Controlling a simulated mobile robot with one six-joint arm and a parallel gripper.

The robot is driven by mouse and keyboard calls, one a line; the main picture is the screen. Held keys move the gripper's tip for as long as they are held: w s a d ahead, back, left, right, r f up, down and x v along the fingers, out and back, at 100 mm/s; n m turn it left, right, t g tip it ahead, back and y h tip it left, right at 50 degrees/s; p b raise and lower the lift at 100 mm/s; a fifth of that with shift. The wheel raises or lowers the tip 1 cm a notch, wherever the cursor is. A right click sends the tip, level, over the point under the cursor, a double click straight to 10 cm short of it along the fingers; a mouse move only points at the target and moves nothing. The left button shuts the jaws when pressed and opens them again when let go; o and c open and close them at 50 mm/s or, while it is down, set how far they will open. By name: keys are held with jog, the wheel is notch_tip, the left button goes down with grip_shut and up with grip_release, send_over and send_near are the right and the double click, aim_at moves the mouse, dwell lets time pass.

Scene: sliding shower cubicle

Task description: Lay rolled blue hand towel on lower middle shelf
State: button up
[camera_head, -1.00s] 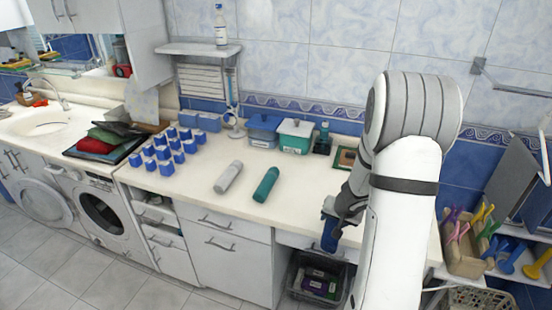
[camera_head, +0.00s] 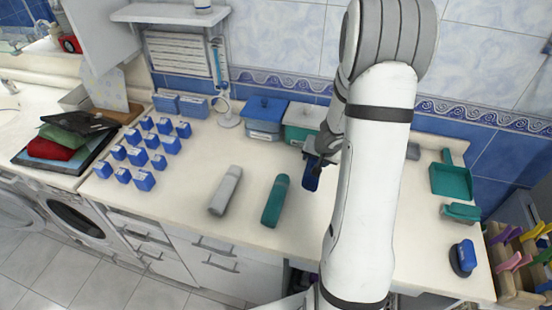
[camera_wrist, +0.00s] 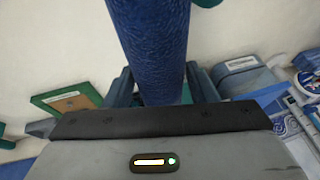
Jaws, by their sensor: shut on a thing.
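The rolled blue hand towel (camera_wrist: 150,45) is between the two fingers of my gripper (camera_wrist: 162,88) in the wrist view, running away from the palm. In the head view my gripper (camera_head: 320,160) is shut on the towel (camera_head: 311,179), which hangs over the counter, right of a teal roll. Its far end is cut off in the wrist view, and my arm covers part of the gripper in the head view. I cannot make out the lower middle shelf in these views.
A grey roll (camera_head: 226,190) and a teal roll (camera_head: 275,200) lie on the counter (camera_head: 190,215). Several blue boxes stand left. Lidded boxes, blue (camera_head: 264,116) and green (camera_head: 303,122), stand behind. A teal dustpan (camera_head: 450,178) and blue brush (camera_head: 463,257) lie right of my arm.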

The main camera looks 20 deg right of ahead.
jog(key=shift+w+d, duration=0.1)
jog(key=shift+w, duration=0.15)
jog(key=shift+d+f, duration=0.1)
jog(key=shift+f, duration=1)
jog(key=shift+s+f+b, duration=0.1)
jog(key=shift+f+b, duration=2.3)
jog(key=shift+f, duration=1.4)
jog(key=shift+f, duration=0.2)
jog(key=o, duration=1)
jog(key=shift+r, duration=0.1)
